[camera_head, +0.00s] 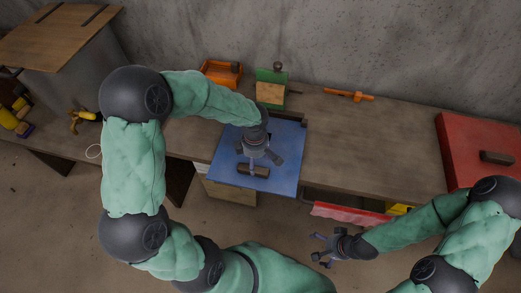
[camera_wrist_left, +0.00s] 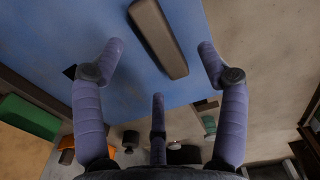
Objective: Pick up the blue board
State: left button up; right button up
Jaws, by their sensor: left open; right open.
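The blue board (camera_head: 290,150) lies at the front of the workbench, its near part reaching past the bench edge. It has a dark brown bar handle (camera_head: 253,170) near its front edge. My left gripper (camera_head: 258,160) is above the board, just behind the handle, open and empty. In the left wrist view the handle (camera_wrist_left: 158,38) lies diagonally beyond the spread fingers, and blue surface (camera_wrist_left: 70,30) shows around it. I cannot tell the exact gap. My right gripper (camera_head: 325,249) is open and empty in front of the bench, right of the board.
An orange tray (camera_head: 221,74) and a green-and-tan block (camera_head: 270,90) stand behind the board. An orange tool (camera_head: 349,95) lies near the wall. A red box (camera_head: 480,150) with a dark handle is at the right. Bench top right of the board is clear.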

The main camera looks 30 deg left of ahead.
pick_arm(q)
notch_tip(320, 180, down, 2)
jog(key=shift+w+f, duration=0.15)
jog(key=shift+a+f+b, duration=0.2)
jog(key=shift+f+b, duration=0.1)
jog(key=shift+f, duration=0.15)
jog(key=f, duration=0.1)
jog(key=f+b, duration=0.1)
jog(key=f, duration=0.2)
jog(key=shift+w+a+f, duration=0.1)
jog(key=shift+a+f, duration=0.05)
jog(key=shift+a, duration=0.2)
jog(key=shift+c, duration=0.3)
grip_shut()
